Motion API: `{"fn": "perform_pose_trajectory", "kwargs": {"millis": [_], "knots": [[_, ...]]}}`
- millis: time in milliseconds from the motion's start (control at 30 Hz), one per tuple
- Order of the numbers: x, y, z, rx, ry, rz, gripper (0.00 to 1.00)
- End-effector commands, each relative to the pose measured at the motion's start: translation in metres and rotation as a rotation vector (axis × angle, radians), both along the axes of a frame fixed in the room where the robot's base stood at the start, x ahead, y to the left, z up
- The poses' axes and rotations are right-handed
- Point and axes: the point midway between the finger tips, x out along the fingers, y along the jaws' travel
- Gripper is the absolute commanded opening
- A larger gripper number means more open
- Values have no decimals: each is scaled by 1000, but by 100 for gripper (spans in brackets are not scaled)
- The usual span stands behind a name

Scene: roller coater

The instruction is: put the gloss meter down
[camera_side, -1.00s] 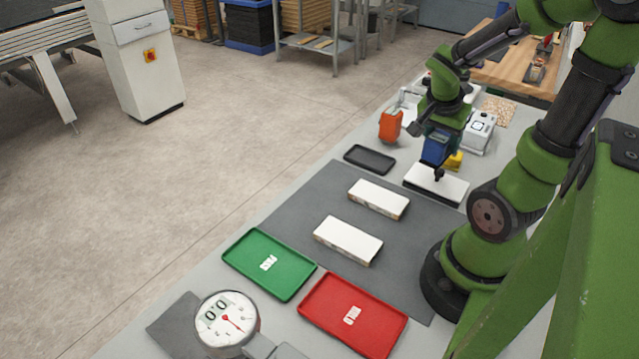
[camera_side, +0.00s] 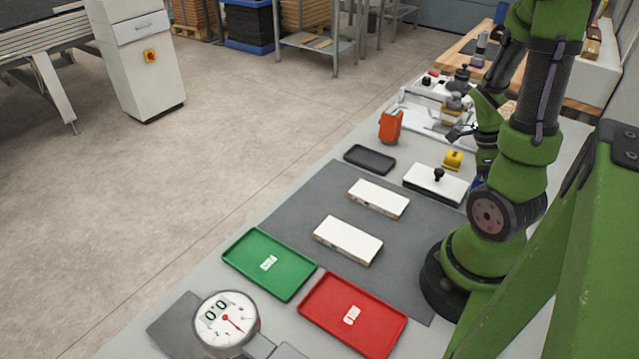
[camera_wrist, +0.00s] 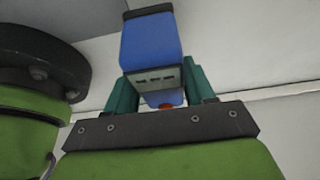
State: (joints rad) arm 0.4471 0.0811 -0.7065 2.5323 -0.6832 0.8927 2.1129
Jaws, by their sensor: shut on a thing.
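The gloss meter (camera_wrist: 150,45) is a blue box-shaped device with a dark end and small marks on its near face. In the wrist view my gripper (camera_wrist: 158,88) is shut on it, with a teal finger on each side. In the side view my gripper (camera_side: 486,160) is at the right, right of the yellow block, and mostly hidden by my arm. Only a small blue part of the meter shows there. I cannot tell how high the meter is above the table.
A white plate with a black knob (camera_side: 420,183), a yellow block (camera_side: 452,158), an orange device (camera_side: 390,126) and a black tray (camera_side: 370,159) are nearby. Two white boxes lie on the grey mat (camera_side: 295,205). Green (camera_side: 245,270) and red (camera_side: 375,330) trays and a dial gauge (camera_side: 227,318) are in front.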

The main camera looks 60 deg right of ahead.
Motion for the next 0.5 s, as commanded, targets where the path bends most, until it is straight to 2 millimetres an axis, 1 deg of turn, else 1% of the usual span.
{"fn": "perform_pose_trajectory", "kwargs": {"millis": [100,233,333,500], "knots": [[-1,1,-15,3,6,0,10],[-1,0,-29,2,5,0,10],[-1,0,-34,1,2,1,10],[0,0,-35,0,0,2,10]]}}
